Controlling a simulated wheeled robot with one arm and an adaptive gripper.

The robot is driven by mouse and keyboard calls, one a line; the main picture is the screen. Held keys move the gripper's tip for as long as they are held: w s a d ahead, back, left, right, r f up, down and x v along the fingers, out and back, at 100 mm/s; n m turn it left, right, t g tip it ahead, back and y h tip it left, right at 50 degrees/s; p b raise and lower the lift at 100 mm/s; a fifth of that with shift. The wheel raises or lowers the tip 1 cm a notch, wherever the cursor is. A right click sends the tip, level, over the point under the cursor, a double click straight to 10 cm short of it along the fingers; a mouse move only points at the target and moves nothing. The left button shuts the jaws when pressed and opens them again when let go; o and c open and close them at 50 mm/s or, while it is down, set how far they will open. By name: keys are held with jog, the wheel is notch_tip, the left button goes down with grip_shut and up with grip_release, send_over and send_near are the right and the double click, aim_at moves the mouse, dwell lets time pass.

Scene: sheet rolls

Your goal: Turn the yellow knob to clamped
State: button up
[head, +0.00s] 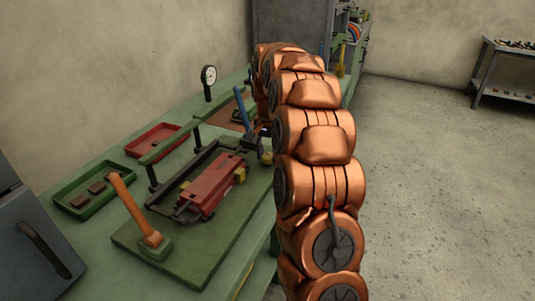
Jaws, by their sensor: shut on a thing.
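A red block-shaped fixture (213,183) sits on a green plate (185,258) on the bench. A yellow piece (240,175) is at its right end. A small yellow knob (267,158) shows behind it, beside my copper arm. My gripper (264,136) points down at this knob and appears shut on it. It is small, dark and mostly hidden by my arm, so the fingertips are not clear. The knob's marking and turn angle cannot be read.
A blue lever (242,108) stands close to my gripper. An orange lever (135,208) rises at the front left. A green tray (85,193) with brown pieces, a red tray (155,139) and a dial gauge (208,80) are on the bench. The floor to the right is clear.

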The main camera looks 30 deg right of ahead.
aim_at(268, 155)
jog(key=o, duration=1.1)
jog(key=shift+o, duration=0.2)
notch_tip(268, 155, up, 12)
dwell(0.7)
jog(key=s+a+r+n+p, duration=0.2)
jog(key=s+a+n+p, duration=0.1)
jog(key=s+a, duration=0.4)
jog(key=s+a+r+n+p, duration=0.3)
jog(key=s+a, duration=0.3)
jog(key=a, duration=0.2)
jog(key=s+a+f+n+p, duration=0.1)
jog(key=s+a+n, duration=0.1)
jog(key=s, duration=0.6)
jog(key=s+a+f+n+g+p, duration=0.1)
jog(key=s+a, duration=0.3)
jog(key=s, duration=0.4)
jog(key=s+a+f+n+p, duration=0.3)
jog(key=s, duration=0.6)
jog(key=shift+g, duration=0.4)
